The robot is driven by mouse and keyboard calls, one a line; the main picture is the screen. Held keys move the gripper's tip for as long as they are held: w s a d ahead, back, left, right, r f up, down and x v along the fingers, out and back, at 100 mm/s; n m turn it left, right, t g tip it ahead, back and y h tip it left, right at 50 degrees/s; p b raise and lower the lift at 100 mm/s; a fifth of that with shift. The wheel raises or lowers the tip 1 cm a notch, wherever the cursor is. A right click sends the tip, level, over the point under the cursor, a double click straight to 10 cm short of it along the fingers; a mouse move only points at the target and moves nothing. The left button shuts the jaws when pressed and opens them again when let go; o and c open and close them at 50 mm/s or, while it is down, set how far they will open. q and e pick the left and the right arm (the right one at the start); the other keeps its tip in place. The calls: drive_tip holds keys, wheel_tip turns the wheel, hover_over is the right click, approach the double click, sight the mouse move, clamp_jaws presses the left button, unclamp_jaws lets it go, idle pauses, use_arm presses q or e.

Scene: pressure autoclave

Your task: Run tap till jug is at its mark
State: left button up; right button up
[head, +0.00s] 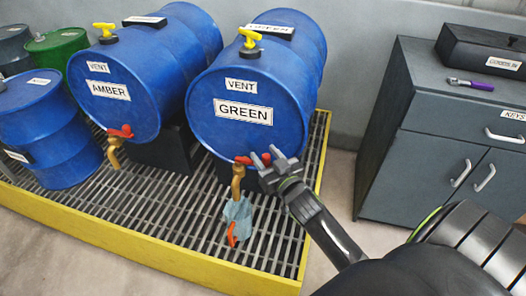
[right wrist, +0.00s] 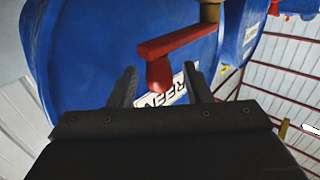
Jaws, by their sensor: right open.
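The blue drum labelled GREEN (head: 228,118) lies on its side, with a brass tap (head: 238,180) low on its front. The tap's red lever (head: 248,160) also shows in the right wrist view (right wrist: 182,42). A pale blue jug (head: 238,212) with an orange part is directly below the spout; its fill level and mark are too small to read. My right gripper (head: 271,157) is open beside the right end of the lever. In the right wrist view the lever's rounded end lies between the two open fingers (right wrist: 160,86). My left gripper is out of view.
A second blue drum, labelled AMBER (head: 105,100), has its own red-levered tap to the left. Both drums sit over a slatted grating with a yellow rim (head: 150,254). A grey cabinet (head: 440,132) stands at right. Each large drum has a yellow vent valve on top (head: 250,37).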

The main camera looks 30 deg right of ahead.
drive_tip(key=shift+w, duration=0.95)
clamp_jaws()
